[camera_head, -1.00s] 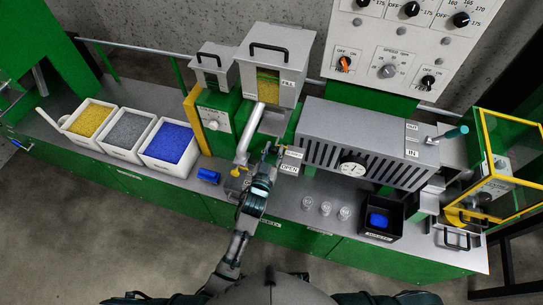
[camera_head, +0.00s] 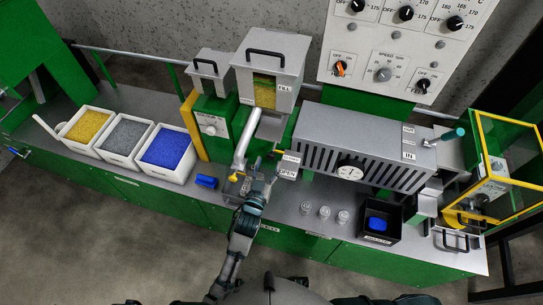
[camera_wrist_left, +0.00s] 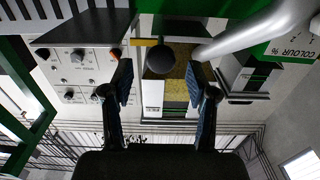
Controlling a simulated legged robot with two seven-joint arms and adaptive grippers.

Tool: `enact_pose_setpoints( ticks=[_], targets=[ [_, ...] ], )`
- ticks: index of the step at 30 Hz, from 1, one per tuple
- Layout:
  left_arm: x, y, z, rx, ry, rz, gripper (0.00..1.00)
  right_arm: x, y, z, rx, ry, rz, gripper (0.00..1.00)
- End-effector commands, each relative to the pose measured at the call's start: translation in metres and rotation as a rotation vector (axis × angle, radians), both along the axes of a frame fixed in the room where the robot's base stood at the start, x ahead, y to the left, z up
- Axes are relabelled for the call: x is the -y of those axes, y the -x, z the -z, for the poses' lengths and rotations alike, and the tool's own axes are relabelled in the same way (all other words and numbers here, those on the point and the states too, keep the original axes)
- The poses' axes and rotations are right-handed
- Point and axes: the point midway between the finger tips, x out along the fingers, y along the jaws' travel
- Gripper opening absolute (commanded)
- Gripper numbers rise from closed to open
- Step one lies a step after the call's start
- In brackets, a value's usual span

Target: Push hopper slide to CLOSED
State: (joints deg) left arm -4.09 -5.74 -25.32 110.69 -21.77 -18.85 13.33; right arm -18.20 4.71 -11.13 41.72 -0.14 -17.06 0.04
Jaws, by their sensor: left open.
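The hopper (camera_head: 268,90) is a grey metal box with a black handle and a window of yellow pellets. Signs beside its outlet include an OPEN label (camera_head: 287,174). My left gripper (camera_head: 254,181) is below the hopper, near the bench front, beside the grey slanted tube (camera_head: 246,145). In the left wrist view the open, empty fingers (camera_wrist_left: 158,85) frame a dark round knob (camera_wrist_left: 161,57), with the yellow-pellet window (camera_wrist_left: 180,82) behind it. I cannot tell how far the knob is from the fingertips. The slide itself is mostly hidden. My right gripper is out of view.
White bins of yellow, grey and blue pellets (camera_head: 167,152) stand left. A blue scoop (camera_head: 206,181) lies near them. Right are a slotted grey barrel unit (camera_head: 360,145), small clear cups (camera_head: 324,212) and a black box (camera_head: 380,222). A control panel (camera_head: 395,45) is behind.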

Motion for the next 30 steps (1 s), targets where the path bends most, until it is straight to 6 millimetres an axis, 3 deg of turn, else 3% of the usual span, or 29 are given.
enact_pose_setpoints(
  ticks=[6,11,30],
  targets=[
    [-0.014,0.046,0.001,-0.004,-0.001,0.001,0.58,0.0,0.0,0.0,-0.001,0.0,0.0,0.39],
    [-0.02,0.064,0.001,-0.003,0.0,0.001,0.58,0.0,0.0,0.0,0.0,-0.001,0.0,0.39],
    [-0.022,0.069,0.001,-0.001,0.0,0.001,0.58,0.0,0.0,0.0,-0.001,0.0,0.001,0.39]
  ],
)
